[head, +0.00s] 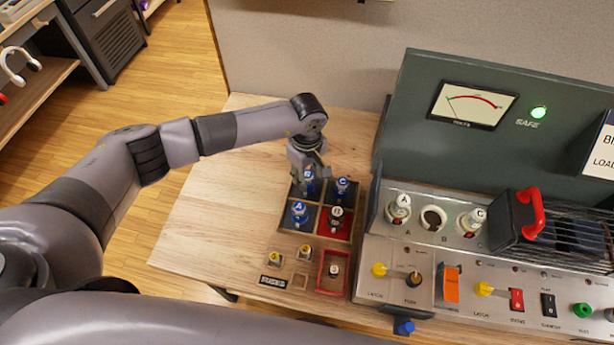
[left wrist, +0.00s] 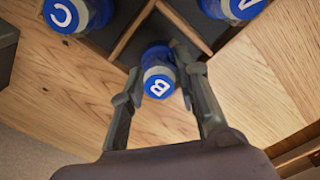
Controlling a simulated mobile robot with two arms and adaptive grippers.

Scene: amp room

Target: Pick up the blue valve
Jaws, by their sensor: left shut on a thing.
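A blue valve with a white B on its cap (head: 308,184) is at the back left compartment of the divided tray (head: 323,208). My left gripper (head: 308,172) comes down over it from above, shut on it. In the left wrist view the blue valve B (left wrist: 158,76) is between the two fingers (left wrist: 160,72). Its lower part is hidden, so I cannot tell whether it touches the tray floor. Blue valve C (head: 342,187) stands to its right, and blue valve A (head: 299,212) stands in front. My right gripper is not in view.
Small yellow parts lie in front of the tray. The table's left side is clear.

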